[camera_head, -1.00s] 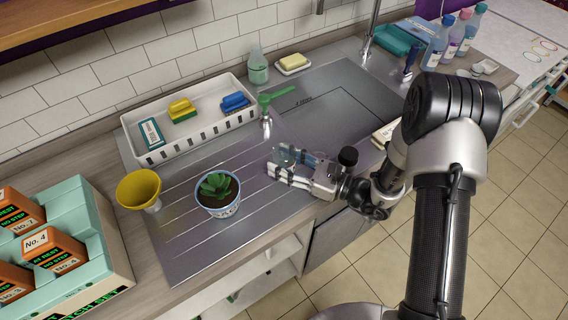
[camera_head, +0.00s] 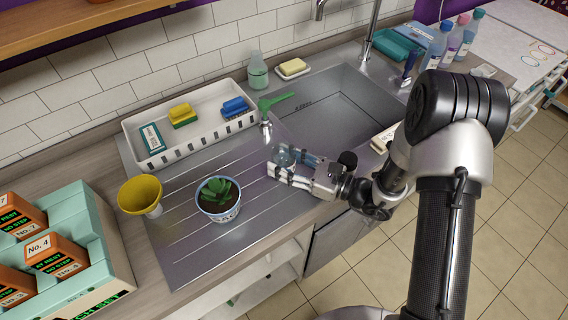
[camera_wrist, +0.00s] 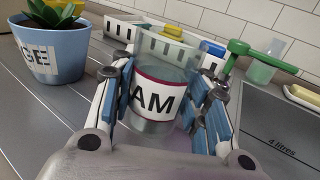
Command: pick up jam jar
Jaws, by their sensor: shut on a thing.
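The jam jar (camera_wrist: 158,98) is a clear glass jar with a white label reading "AM" and a dark red band, seen upright in the wrist view. My gripper (camera_wrist: 165,105) has its blue-padded fingers on both sides of the jar and is shut on it. In the head view the jar (camera_head: 284,155) shows only partly between the fingertips of my gripper (camera_head: 281,167), above the ridged metal drainer. I cannot tell whether the jar's base touches the drainer.
A potted succulent (camera_head: 219,200) stands left of the jar, with a yellow funnel (camera_head: 141,193) beyond it. A green-handled tap (camera_head: 273,102) is close behind the jar. The sink basin (camera_head: 340,103) is to the right.

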